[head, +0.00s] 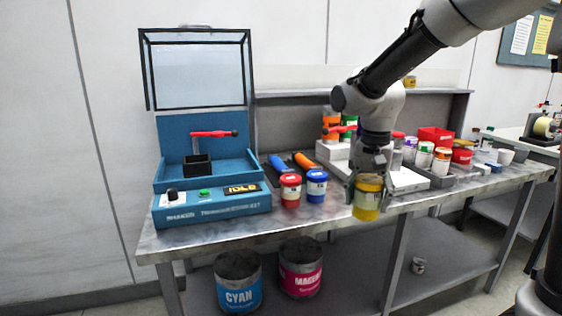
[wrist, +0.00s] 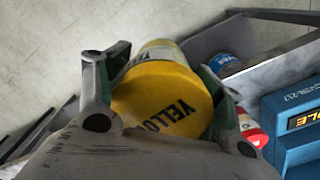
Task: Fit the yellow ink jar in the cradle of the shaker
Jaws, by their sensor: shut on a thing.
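In the wrist view the jar's yellow lid (wrist: 165,100) with the word YELLOW sits between the two fingers of my gripper (wrist: 160,92). The blue shaker (head: 211,186) stands at the left end of the bench, with its clear hood raised. Its black cradle (head: 197,165) looks empty, and a red-handled clamp (head: 213,134) is above it. The shaker's display reads IDLE. The jar is well to the right of the shaker.
A red jar (head: 290,190) and a blue jar (head: 316,186) stand on the bench (head: 240,222) between the shaker and my gripper. Blue and orange-handled tools lie behind them. Several jars and red bins (head: 436,137) fill the right side. Cyan and magenta drums (head: 301,268) stand below.

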